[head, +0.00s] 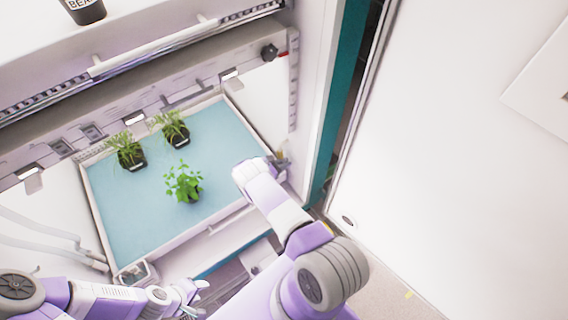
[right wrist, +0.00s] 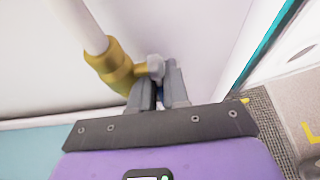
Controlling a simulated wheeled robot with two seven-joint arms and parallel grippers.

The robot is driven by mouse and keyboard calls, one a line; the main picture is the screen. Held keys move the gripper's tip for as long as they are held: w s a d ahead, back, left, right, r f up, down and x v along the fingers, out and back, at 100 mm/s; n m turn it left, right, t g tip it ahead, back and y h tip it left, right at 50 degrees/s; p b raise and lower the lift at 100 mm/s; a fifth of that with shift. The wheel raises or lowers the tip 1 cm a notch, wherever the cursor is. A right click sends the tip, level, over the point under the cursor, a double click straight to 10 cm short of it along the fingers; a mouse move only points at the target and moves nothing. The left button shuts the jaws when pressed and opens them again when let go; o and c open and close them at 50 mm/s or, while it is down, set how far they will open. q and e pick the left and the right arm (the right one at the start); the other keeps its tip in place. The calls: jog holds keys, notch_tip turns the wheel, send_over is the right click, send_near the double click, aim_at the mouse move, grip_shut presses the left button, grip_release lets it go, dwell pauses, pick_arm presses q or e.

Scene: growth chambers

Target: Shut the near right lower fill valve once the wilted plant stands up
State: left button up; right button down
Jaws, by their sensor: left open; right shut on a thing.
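The fill valve shows in the right wrist view as a brass body (right wrist: 115,68) on a white pipe, with a small grey handle (right wrist: 156,67). My right gripper (right wrist: 160,88) is shut on that handle. In the head view my right arm reaches to the tray's right side, and the valve is a small brass spot (head: 281,155) there. A leafy bright green plant (head: 183,182) stands in a dark pot on the blue tray (head: 130,215); its leaves look raised and spread. My left gripper (head: 192,299) is open and empty, below the tray's front edge.
Two grassy potted plants (head: 127,150) (head: 174,128) stand toward the back of the tray. A dark labelled pot (head: 85,10) sits on the shelf above. A dark round knob (head: 269,52) is on the upper rail. A white wall panel (head: 450,170) is at the right.

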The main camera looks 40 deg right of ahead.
jog(key=shift+r+y, duration=0.15)
jog(key=shift+y, duration=0.15)
jog(key=shift+a+r+y+p, duration=0.1)
jog(key=shift+y+p, duration=0.35)
jog(key=shift+y, duration=0.15)
jog(key=shift+a+y, duration=0.15)
jog(key=shift+y, duration=0.55)
jog(key=shift+w+a+r+t+y, duration=0.1)
jog(key=shift+a+t+y, duration=0.1)
jog(key=shift+y, duration=0.7)
jog(key=shift+a+t+y, duration=0.1)
jog(key=shift+t+y, duration=0.1)
jog(key=shift+y, duration=0.7)
jog(key=c, duration=1.2)
grip_release()
jog(key=shift+a, duration=0.1)
